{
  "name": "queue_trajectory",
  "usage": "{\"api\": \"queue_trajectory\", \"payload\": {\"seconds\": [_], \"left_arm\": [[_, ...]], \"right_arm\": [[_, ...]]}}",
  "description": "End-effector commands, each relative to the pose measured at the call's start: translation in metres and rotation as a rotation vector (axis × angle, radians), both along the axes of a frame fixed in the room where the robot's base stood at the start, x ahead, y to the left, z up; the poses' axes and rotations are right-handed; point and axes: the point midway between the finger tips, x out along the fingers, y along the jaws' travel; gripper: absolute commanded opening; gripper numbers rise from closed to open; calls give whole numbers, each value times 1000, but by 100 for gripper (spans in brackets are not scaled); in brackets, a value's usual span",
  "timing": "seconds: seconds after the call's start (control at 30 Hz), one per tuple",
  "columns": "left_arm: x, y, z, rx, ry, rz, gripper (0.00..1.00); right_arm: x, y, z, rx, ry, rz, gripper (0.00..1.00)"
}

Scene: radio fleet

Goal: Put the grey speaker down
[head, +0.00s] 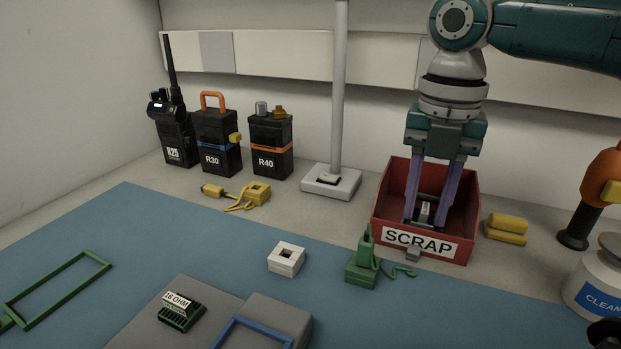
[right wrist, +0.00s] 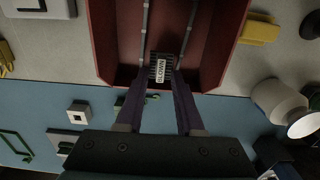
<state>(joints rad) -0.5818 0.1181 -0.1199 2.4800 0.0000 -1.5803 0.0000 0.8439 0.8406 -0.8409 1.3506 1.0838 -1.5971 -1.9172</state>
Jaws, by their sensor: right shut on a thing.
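My right gripper (head: 425,220) reaches straight down into the red scrap box (head: 468,212), its purple fingers inside the walls. It is shut on a small grey ribbed part with a white label, the grey speaker (head: 425,209). In the right wrist view the speaker (right wrist: 160,73) sits between the fingertips, over the box's inside; the label seems to read BLOWN. I cannot tell whether the speaker touches the box floor. My left gripper is not in view.
Another part, green and labelled 16 OHM (head: 180,311), sits on a grey block. A green charger-like piece (head: 362,268) stands before the box, a yellow piece (head: 506,228) to its right. A grey post (head: 340,110) rises behind left.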

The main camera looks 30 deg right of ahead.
Motion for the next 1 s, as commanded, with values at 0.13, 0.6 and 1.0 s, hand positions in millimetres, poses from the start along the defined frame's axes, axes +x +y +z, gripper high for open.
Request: {"api": "queue_trajectory", "payload": {"seconds": [0.13, 0.6, 1.0], "left_arm": [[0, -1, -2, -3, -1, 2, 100], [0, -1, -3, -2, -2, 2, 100], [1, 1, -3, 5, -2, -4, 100]], "right_arm": [[0, 0, -10, -1, -1, 1, 0], [0, 0, -17, 0, -1, 0, 0], [0, 0, -17, 0, -1, 1, 66]]}}
